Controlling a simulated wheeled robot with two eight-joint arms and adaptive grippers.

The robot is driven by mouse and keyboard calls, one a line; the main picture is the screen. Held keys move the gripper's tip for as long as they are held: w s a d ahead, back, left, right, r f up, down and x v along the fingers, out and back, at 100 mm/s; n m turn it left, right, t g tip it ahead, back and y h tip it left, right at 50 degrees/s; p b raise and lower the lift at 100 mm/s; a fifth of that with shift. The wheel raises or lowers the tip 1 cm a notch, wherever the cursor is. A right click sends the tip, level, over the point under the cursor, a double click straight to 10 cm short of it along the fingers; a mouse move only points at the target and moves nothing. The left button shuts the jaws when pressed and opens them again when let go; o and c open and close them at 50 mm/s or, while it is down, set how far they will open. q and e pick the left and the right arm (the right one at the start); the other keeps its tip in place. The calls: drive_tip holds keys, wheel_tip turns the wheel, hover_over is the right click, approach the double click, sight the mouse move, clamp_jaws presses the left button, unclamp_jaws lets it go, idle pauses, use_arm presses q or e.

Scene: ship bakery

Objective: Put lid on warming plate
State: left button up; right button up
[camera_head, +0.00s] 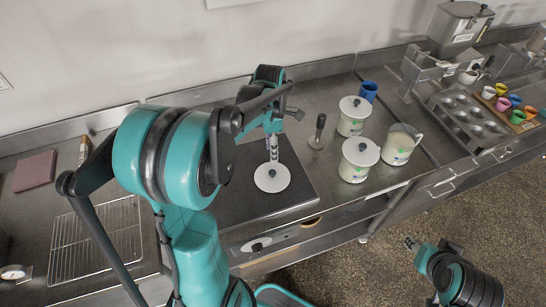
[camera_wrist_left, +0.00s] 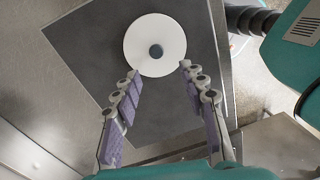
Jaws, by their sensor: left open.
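A white round lid (camera_head: 272,177) with a dark knob appears to lie flat on the dark square warming plate (camera_head: 245,205), near its middle. In the left wrist view the lid (camera_wrist_left: 173,35) sits inside the plate (camera_wrist_left: 95,50), just past my fingertips. My left gripper (camera_wrist_left: 159,68) is open and empty, its fingers spread with the lid's near edge between the tips.
Two white lidded pots (camera_head: 353,116) (camera_head: 358,160), a milk jug (camera_head: 400,145) and a blue cup (camera_head: 368,91) stand right of the plate. A dark-handled tool (camera_head: 318,132) stands between. A wire rack (camera_head: 95,240) lies left. Coloured cups (camera_head: 502,104) are far right.

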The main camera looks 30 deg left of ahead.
use_arm(q)
drive_tip(key=s+d+r+m+t, duration=0.2)
drive_tip(key=s+d+m+t, duration=0.2)
drive_tip(key=m, duration=0.9)
drive_tip(key=s+d+r+m+t, duration=0.3)
drive_tip(key=s+d+m, duration=0.4)
drive_tip(key=m, duration=0.6)
drive_tip(key=shift+s+r+t+y, duration=0.25)
drive_tip(key=shift+s+t+y, duration=0.15)
drive_tip(key=shift+t, duration=0.2)
wheel_tip(320, 180, down, 10)
drive_tip(key=b, duration=1)
